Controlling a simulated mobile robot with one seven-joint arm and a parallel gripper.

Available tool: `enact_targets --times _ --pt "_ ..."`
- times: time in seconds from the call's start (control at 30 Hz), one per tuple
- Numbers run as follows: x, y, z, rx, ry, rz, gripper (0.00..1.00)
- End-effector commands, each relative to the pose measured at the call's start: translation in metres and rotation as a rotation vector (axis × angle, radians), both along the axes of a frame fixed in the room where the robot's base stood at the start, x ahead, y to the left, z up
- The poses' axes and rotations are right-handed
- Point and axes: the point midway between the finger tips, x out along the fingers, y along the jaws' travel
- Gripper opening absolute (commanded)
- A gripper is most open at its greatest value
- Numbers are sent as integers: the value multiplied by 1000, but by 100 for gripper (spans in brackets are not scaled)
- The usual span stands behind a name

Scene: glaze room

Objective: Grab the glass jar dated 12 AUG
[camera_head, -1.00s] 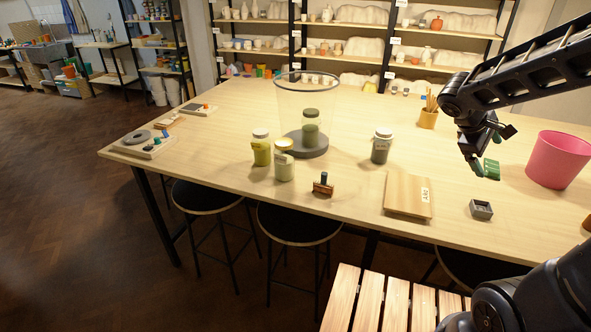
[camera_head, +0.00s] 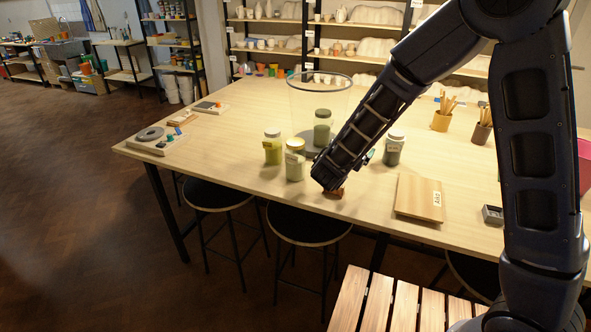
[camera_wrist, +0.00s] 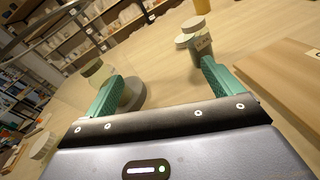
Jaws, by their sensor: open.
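Several lidded glass jars stand on the table. In the head view, a yellow-green jar (camera_head: 272,150) and a pale green jar with a yellow lid (camera_head: 295,165) stand at left. A green jar (camera_head: 322,128) stands inside a clear cylinder (camera_head: 300,95) on a grey disc. A dark grey jar (camera_head: 393,152) stands right of my gripper (camera_head: 368,157). In the wrist view, a labelled jar (camera_wrist: 196,42) stands just beyond my right finger; its label seems to end in AUG, but the day is unclear. My gripper (camera_wrist: 160,73) is open, with nothing between its green fingers.
A wooden board (camera_head: 420,196) with a label lies right of my arm. Pencil pots (camera_head: 441,122) stand behind it. A small grey box (camera_head: 492,214) is near the front edge. Stone-like discs and trays (camera_head: 155,140) lie at far left. Bare table (camera_head: 225,135) lies left of the jars.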

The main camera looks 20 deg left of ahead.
Motion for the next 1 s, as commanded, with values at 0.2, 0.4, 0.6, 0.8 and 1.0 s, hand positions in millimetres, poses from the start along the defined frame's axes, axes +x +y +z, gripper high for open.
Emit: enact_targets --times 0.2,0.4,0.6,0.8,1.0 --pt "-57 100 -46 -141 -71 301 91" --pt "-99 150 -74 -206 -118 472 91" --pt "-110 165 -82 -221 -134 523 91" --pt "-88 172 -81 -221 -135 520 91" --pt "-64 183 -81 -220 -134 521 91"
